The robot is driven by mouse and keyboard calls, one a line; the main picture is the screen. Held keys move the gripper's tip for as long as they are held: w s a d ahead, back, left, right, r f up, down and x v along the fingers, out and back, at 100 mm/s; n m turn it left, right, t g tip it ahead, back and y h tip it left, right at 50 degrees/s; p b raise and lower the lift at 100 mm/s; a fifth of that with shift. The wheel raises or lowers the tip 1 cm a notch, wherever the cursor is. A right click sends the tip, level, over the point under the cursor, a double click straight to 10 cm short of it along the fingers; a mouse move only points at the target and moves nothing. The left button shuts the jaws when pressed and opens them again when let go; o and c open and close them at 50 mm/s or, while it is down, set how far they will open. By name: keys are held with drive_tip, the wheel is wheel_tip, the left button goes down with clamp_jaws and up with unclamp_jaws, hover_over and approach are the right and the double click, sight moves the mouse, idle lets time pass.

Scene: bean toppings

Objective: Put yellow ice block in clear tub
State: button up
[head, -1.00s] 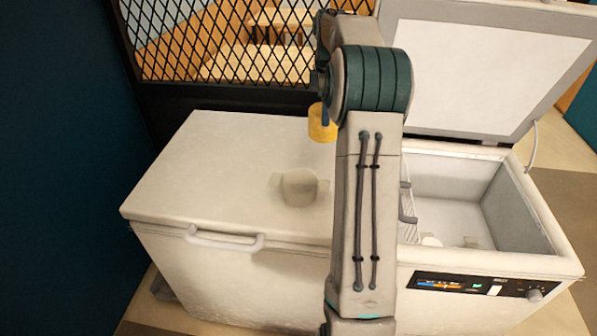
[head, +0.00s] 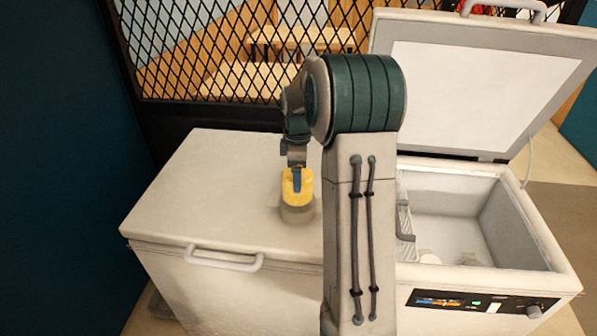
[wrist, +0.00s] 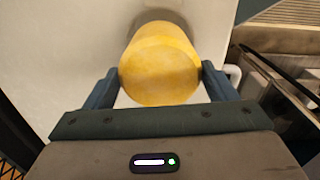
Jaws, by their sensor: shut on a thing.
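The yellow ice block (head: 298,188) is a short yellow cylinder. My gripper (wrist: 160,70) is shut on it, with one finger on each side in the wrist view. In the head view the block hangs upright beneath my gripper and overlaps the upper part of the clear tub (head: 298,217). The tub is a faint, see-through container on the white closed lid at left. The block hides much of the tub's opening, and I cannot tell whether its lower end is inside the rim or just above it.
The closed white lid (head: 220,170) has free room around the tub. The right freezer compartment (head: 465,215) is open, with its lid (head: 480,80) raised and pale items inside. A black mesh fence (head: 230,60) stands behind.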

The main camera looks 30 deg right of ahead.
drive_tip(key=shift+f, duration=0.4)
drive_tip(key=shift+f, duration=0.1)
